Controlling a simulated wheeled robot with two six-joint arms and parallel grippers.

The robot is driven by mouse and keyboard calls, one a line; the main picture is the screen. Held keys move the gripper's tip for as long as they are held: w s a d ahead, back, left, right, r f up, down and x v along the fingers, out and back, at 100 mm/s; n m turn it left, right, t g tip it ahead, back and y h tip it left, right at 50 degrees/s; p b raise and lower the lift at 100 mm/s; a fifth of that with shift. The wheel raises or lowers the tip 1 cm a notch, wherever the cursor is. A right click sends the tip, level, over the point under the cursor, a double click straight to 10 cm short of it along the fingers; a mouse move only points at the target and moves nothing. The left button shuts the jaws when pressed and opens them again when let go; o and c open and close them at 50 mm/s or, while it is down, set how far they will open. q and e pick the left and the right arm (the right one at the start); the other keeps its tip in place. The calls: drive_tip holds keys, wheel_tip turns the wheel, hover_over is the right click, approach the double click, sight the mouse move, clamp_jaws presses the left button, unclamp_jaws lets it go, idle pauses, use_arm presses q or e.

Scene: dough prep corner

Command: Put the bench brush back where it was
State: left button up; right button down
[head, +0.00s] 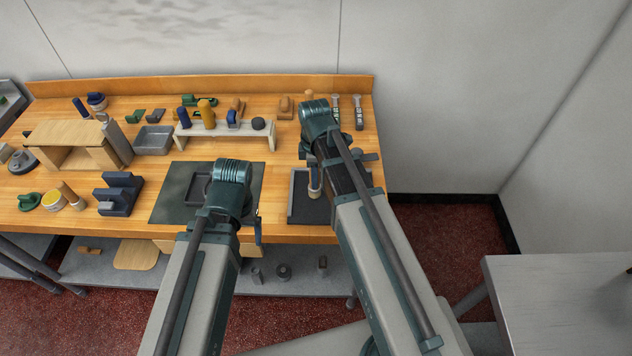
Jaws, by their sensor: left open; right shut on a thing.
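My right gripper (314,168) is shut on what looks like the bench brush (315,191), over the dark grey-rimmed tray at the right front of the bench. Only a pale, rounded end and a bit of dark blue of it show below the gripper. My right arm hides the rest, and I cannot tell whether it touches the tray. My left gripper (257,230) is open near the bench's front edge, at the right front of a dark mat. It is largely hidden by my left arm, and nothing shows in it.
The grey-rimmed tray (292,200) lies partly under my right arm. The dark mat (168,205) has a square dark tray on it. Behind stands a pale rack (226,131) with several tools. A wooden shelf box (72,134) and navy block (120,193) are left. A grey table (560,275) stands right.

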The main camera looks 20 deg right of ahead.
drive_tip(key=shift+w+d+f+b, duration=0.15)
drive_tip(key=shift+f+b, duration=0.75)
drive_tip(key=shift+w+d+f+b, duration=0.1)
drive_tip(key=shift+f+b, duration=0.75)
drive_tip(key=shift+f, duration=0.05)
drive_tip(key=shift+f, duration=0.25)
drive_tip(key=c, duration=0.6)
unclamp_jaws()
drive_tip(key=shift+r, duration=0.15)
drive_tip(key=shift+o, duration=0.2)
drive_tip(key=shift+r, duration=0.15)
